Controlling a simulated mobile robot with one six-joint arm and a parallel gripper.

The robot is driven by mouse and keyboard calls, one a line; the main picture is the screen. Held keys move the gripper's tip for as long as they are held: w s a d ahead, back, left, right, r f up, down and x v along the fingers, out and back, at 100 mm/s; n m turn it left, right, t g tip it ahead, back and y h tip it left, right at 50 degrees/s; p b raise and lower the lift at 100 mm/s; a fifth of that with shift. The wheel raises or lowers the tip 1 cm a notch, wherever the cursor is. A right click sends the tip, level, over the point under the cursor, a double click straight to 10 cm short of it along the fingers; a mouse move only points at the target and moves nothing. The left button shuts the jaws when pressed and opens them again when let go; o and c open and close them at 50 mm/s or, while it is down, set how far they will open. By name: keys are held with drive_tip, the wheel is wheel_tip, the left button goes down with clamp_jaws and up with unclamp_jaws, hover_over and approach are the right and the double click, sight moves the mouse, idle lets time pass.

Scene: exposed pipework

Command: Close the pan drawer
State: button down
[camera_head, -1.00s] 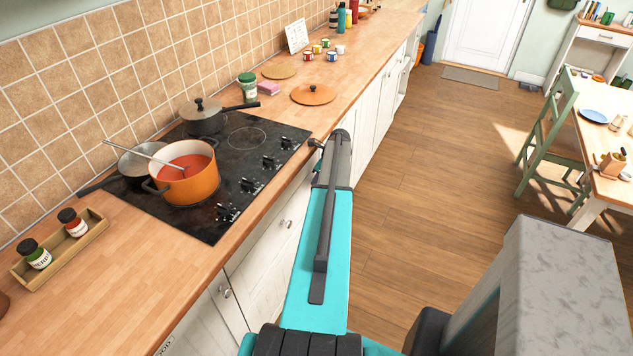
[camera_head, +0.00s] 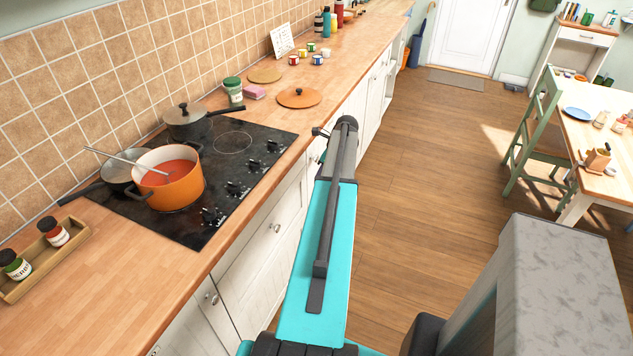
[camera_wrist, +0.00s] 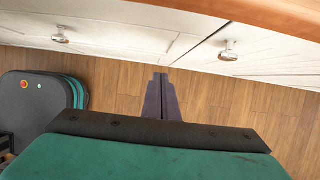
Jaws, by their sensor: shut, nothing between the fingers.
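White unit fronts with round knobs run under the counter. In the head view, the front below the hob (camera_head: 262,262) has a knob (camera_head: 276,228); I take it for the pan drawer, but cannot tell how far it stands out. The wrist view shows white fronts along the top, with a left knob (camera_wrist: 60,35) and a right knob (camera_wrist: 228,52) either side of a dark slanting gap. My gripper (camera_wrist: 160,77) is shut and empty, its fingertips just below the fronts in the picture, over the floor. Contact is unclear.
The wooden counter edge (camera_wrist: 270,15) overhangs the fronts. On the black hob (camera_head: 205,228) stand an orange pot (camera_head: 172,192) with red contents and darker pans. The wooden floor (camera_head: 430,190) is clear right of my arm; a green chair (camera_head: 535,145) and table stand beyond.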

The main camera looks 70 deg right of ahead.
drive_tip(key=shift+v, duration=1)
drive_tip(key=shift+s+f, duration=0.1)
